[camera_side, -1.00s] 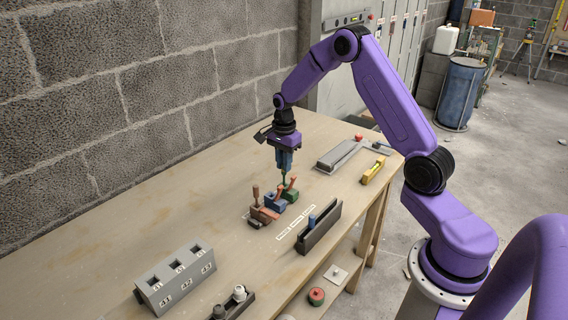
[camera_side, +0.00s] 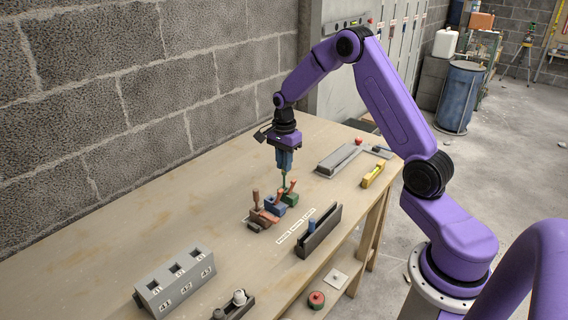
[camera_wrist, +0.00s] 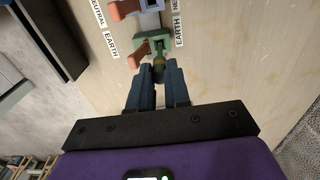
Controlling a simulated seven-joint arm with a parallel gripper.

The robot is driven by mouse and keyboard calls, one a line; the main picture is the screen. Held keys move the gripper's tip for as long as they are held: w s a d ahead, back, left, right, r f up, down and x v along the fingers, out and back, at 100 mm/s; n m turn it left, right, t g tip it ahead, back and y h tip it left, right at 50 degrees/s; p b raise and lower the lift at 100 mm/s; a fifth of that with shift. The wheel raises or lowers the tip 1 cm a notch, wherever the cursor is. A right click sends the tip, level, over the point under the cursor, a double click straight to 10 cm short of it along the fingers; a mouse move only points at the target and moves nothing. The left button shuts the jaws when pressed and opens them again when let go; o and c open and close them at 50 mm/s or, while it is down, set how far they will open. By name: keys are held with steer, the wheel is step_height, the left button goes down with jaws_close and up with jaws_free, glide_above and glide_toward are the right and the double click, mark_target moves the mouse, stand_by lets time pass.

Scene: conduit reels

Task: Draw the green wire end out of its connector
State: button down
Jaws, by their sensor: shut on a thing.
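My gripper (camera_side: 284,172) points straight down over the row of connectors in the side view. In the wrist view its two blue fingers (camera_wrist: 157,78) are closed around the green wire end (camera_wrist: 158,66). The green connector (camera_wrist: 152,46) is directly beyond the fingertips, with an orange lever (camera_wrist: 137,58) sticking out to one side. In the side view the green connector (camera_side: 290,198) is at the right end of the row, just below the green wire end (camera_side: 284,181). I cannot tell whether the wire's tip is still inside the connector.
A blue connector (camera_side: 274,206) and a brown one (camera_side: 260,220) stand beside the green one. Printed labels (camera_side: 296,226) lie in front. A dark grey channel (camera_side: 320,232), a numbered grey block (camera_side: 175,282) and a yellow level (camera_side: 373,176) are on the bench. The bench's left side is clear.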

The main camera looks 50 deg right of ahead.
steer(key=shift+r, duration=3.3)
